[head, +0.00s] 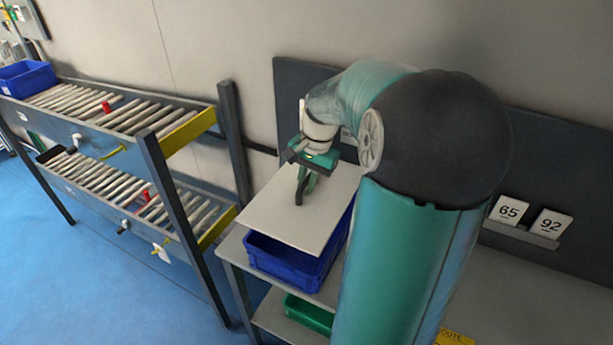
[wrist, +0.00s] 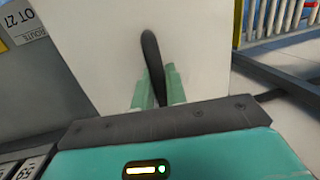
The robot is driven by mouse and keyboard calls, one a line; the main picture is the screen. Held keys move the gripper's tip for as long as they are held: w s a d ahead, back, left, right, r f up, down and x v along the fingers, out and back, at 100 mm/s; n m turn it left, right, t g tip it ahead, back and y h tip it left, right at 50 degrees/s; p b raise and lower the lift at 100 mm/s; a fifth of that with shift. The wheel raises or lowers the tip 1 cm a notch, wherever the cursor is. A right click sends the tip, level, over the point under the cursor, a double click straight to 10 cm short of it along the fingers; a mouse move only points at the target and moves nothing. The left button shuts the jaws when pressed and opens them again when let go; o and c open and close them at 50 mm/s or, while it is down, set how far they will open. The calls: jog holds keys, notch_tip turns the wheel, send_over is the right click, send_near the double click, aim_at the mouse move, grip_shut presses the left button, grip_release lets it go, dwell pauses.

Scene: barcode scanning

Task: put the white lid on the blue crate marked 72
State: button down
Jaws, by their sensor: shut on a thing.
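The white lid (head: 280,218) is a flat pale panel with a dark upright handle (wrist: 152,50). My gripper (head: 305,187) is shut on that handle, and its green fingers (wrist: 157,88) sit on both sides of it in the wrist view. The lid is over a blue crate (head: 293,268) on the table. It hides most of the crate's opening, while the crate's front wall and right rim show. I cannot tell whether the lid touches the rim. No number is readable on this crate. The lid's face (wrist: 95,45) fills the middle of the wrist view.
A roller rack (head: 150,118) stands left, with another blue crate (head: 27,78) on its upper level. A green crate (head: 308,314) sits on the shelf below. Number cards 65 (head: 508,210) and 92 (head: 551,224) stand on a ledge at right. My arm hides part of the table.

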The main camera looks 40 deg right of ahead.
jog(key=shift+w+f, duration=0.1)
jog(key=shift+f, duration=0.3)
jog(key=shift+s+f, duration=0.2)
jog(key=shift+w+f, duration=0.15)
jog(key=shift+f, duration=3)
jog(key=c, duration=1.3)
grip_release()
jog(key=shift+c, duration=0.2)
